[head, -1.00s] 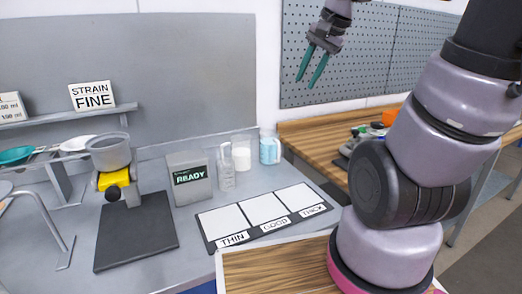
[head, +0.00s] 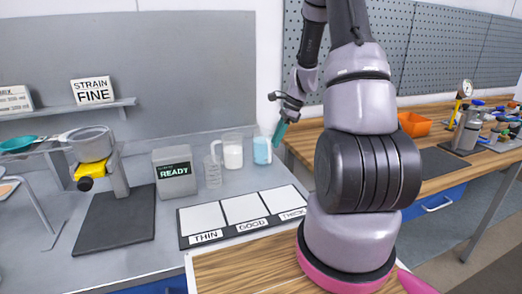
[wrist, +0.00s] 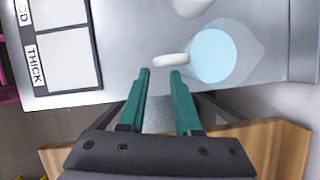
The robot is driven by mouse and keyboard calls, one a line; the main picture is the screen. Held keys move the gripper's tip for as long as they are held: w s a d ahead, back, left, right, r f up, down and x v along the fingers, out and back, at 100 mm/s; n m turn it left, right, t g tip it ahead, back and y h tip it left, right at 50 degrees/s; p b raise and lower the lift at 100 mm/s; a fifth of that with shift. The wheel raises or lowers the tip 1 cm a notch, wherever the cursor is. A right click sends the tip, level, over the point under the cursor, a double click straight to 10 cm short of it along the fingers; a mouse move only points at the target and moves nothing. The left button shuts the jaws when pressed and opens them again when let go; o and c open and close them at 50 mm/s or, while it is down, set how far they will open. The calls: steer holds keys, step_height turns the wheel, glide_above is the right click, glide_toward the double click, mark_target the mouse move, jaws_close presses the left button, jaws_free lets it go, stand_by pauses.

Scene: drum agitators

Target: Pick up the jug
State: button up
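Two clear jugs stand at the back of the grey bench. One holds light blue liquid; this blue jug (head: 262,151) is on the right, and the white-filled jug (head: 232,153) is left of it. My gripper (head: 279,133) is beside the blue jug, at its right in the head view. In the wrist view my gripper (wrist: 160,72) is open with nothing between its green fingers. The blue jug (wrist: 214,56) is ahead and to the right there. Its pale handle (wrist: 171,60) lies just beyond the fingertips, apart from them as far as I can tell.
An empty clear beaker (head: 212,171) and the READY display box (head: 173,172) stand left of the jugs. A mat with THIN, GOOD and THICK squares (head: 243,209) lies in front. A wooden bench (head: 440,160) with an orange bin (head: 414,125) is right.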

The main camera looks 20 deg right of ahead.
mark_target(264, 149)
steer(key=x, duration=0.8)
steer(key=shift+a+f, duration=0.25)
steer(key=shift+f, duration=0.05)
jaws_close()
stand_by(1.1)
